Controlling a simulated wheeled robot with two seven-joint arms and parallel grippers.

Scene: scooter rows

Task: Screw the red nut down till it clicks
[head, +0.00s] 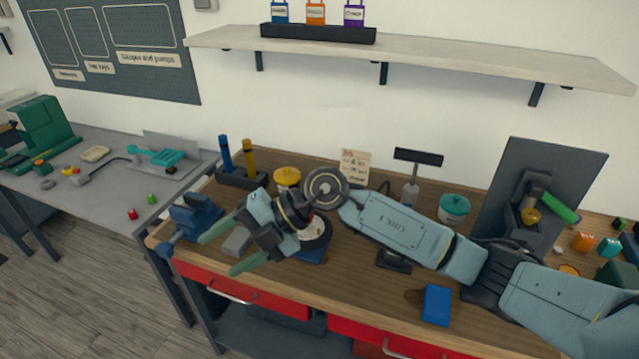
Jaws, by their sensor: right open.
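A small red piece (132,214), which may be the red nut, lies near the front right edge of the grey table. It is too small to make out a thread or hole, and I see no bolt in or under it. My right gripper (218,257) is open and empty, pointing left above the left end of the wooden bench. It is to the right of the red piece and well apart from it. My right wrist partly hides a round white-faced item on a blue base (314,252). My left gripper is not in view.
A green piece (151,198) lies near the red one. A blue vise (196,217) sits at the bench's left end, near my gripper, with a grey block (237,242) beside it. A teal clamp fixture (160,157) stands on the grey table. A blue box (437,305) lies at the bench's front.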

